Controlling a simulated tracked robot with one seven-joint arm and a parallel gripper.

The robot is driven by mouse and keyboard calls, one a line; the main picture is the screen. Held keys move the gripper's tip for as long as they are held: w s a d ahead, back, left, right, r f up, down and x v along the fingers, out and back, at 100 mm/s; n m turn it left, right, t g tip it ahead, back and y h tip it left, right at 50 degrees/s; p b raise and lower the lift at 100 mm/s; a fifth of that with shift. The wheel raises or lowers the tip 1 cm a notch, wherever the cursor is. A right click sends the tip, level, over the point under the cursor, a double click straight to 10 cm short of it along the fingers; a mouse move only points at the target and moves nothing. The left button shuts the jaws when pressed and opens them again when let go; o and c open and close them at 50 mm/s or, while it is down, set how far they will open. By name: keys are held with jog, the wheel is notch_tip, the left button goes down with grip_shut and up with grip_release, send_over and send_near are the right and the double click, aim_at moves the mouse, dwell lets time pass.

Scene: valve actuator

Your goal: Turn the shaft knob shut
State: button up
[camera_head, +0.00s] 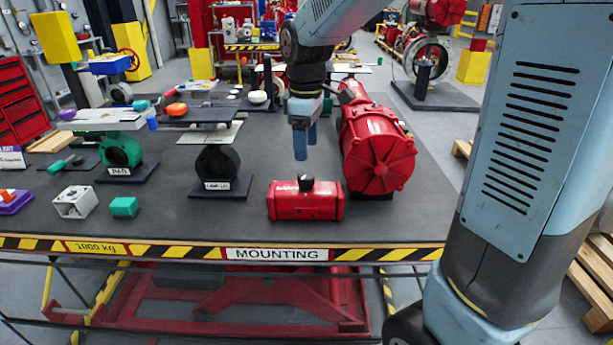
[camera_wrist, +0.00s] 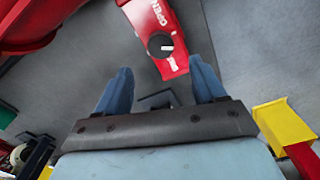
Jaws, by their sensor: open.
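The shaft knob (camera_head: 306,182) is a small black round knob on top of a red box-shaped actuator (camera_head: 290,208), which sits near the front edge of the table. In the wrist view the knob (camera_wrist: 160,45) shows from above with a white mark on it, and the red actuator (camera_wrist: 150,15) bears the white word "OPEN". My gripper (camera_head: 306,148) points down above and slightly behind the knob, apart from it. It is open and empty, with its blue fingers (camera_wrist: 160,80) spread; in the wrist view the knob lies beyond the fingertips, between their lines.
A large red cylindrical actuator (camera_head: 378,150) stands close to the right of the small one. A black valve body (camera_head: 217,168) on a labelled stand is to the left. A green block (camera_head: 124,207) and a grey box (camera_head: 75,202) lie farther left. The table between is clear.

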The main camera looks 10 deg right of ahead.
aim_at(306, 175)
notch_tip(306, 175, down, 9)
jog(key=shift+f, duration=0.2)
dwell(0.4)
jog(key=c, duration=1.1)
